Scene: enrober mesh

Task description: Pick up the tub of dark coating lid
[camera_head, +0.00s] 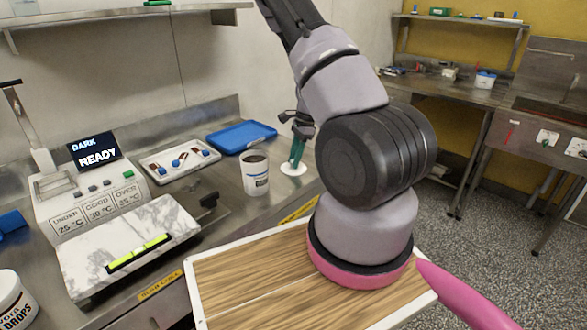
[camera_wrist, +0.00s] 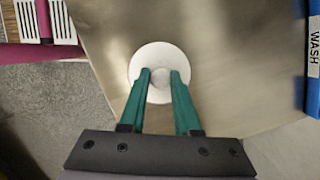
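The lid (camera_head: 293,168) is a white disc that appears to lie flat on the steel counter, just right of the open tub of dark coating (camera_head: 257,176). In the wrist view the lid (camera_wrist: 160,58) is seen from above, with a small round knob at its middle. My gripper (camera_head: 298,150) points down over the lid. In the wrist view its two green fingertips (camera_wrist: 160,75) stand on either side of the knob. I cannot tell whether they press on it. The fingers cover part of the lid's lower half.
A blue tray (camera_head: 240,137) and a white tray with small pieces (camera_head: 180,160) lie behind the tub. A scale-like unit with a READY display (camera_head: 97,150) and a marble slab (camera_head: 120,250) stand left. A wooden board (camera_head: 250,275) is in front.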

